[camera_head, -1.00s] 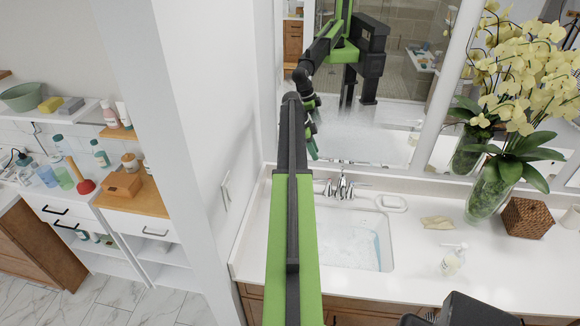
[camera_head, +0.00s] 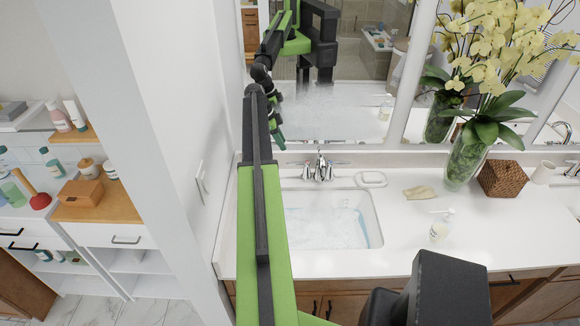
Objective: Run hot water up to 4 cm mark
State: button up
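The white sink basin (camera_head: 330,222) is set in the counter, with pale bluish water or a wet sheen in it; I cannot read a level or see a 4 cm mark. The chrome faucet (camera_head: 320,167) stands behind the basin, with a lever handle on each side. The left handle (camera_head: 296,164) is partly near my arm. Whether water runs from the spout is too small to tell. My green and black arm reaches forward left of the basin.
A soap dish (camera_head: 371,179), a folded tan cloth (camera_head: 419,192) and a soap bottle (camera_head: 441,226) sit right of the basin. A vase of yellow orchids (camera_head: 464,160) and a woven box (camera_head: 503,178) stand farther right. A white wall (camera_head: 185,110) is close on the left.

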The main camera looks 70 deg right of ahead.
aim_at(292, 163)
jog(key=b+x, duration=0.3)
jog(key=x, duration=0.2)
jog(key=b+x, duration=0.4)
jog(key=shift+w+f+b, duration=0.1)
jog(key=shift+f+b, duration=0.2)
jog(key=shift+f, duration=0.15)
jog(key=shift+s+d+f+b, duration=0.1)
jog(key=shift+s+f+b, duration=0.15)
jog(key=shift+f+b, duration=0.1)
jog(key=shift+r, duration=0.1)
grip_shut()
